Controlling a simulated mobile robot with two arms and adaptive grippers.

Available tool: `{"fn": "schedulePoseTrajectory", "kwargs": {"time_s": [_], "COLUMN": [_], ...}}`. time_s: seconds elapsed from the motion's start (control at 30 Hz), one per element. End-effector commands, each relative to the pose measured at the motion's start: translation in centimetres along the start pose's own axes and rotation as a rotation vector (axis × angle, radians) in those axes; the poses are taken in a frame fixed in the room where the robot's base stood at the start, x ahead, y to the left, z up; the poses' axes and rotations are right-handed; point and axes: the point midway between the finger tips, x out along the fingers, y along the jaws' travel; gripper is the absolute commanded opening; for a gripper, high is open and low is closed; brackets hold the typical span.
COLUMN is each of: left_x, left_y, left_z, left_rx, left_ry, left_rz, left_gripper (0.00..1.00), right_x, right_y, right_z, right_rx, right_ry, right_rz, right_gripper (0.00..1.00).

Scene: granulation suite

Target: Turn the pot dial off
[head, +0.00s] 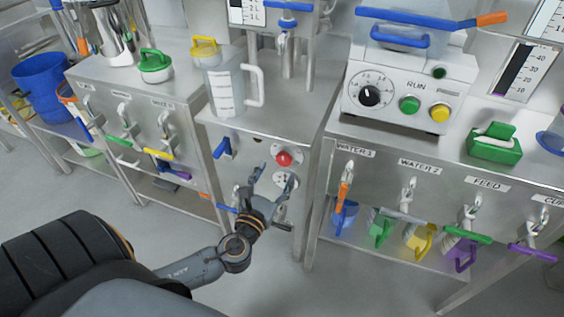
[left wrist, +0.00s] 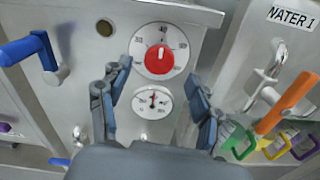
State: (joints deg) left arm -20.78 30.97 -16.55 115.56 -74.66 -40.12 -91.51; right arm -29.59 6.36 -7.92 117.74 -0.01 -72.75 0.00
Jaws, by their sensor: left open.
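The pot dial is a red knob on a round white scale plate, on the front of the middle steel cabinet. The red knob (head: 284,158) shows in the head view, just beyond my fingers. In the left wrist view the red knob (left wrist: 158,62) lies between the finger tips, with its white mark pointing up toward the 40. My left gripper (head: 274,178) is open and empty, and its spread fingers also show in the left wrist view (left wrist: 159,73). I cannot tell whether they touch the panel. My right gripper is not in view.
A small round gauge (left wrist: 152,101) sits below the dial. A blue-handled valve (head: 222,148) is to its left. The WATER 1 tap with an orange handle (head: 344,192) is to its right. A clear jug (head: 226,92) stands on top of the cabinet.

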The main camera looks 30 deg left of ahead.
Motion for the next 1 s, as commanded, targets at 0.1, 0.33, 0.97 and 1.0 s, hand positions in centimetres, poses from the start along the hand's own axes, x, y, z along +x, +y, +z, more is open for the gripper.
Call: {"fn": "schedulePoseTrajectory", "kwargs": {"time_s": [0.1,0.33,0.97,1.0], "left_x": [2.3,4.7,5.1,5.1], "left_y": [0.0,0.0,0.0,0.0], "left_z": [0.1,-0.1,-0.1,-0.1], "left_rx": [0.0,0.0,-0.001,-0.001], "left_ry": [-0.002,0.002,0.002,0.002], "left_rz": [0.001,0.0,0.0,0.0], "left_gripper": [0.64,0.64,0.09,0.09], "right_x": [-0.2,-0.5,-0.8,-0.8], "right_y": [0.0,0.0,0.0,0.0], "right_z": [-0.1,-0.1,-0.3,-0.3], "right_rx": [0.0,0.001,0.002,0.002], "right_ry": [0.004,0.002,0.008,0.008], "right_rz": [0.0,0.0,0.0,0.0], "right_gripper": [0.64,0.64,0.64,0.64]}}
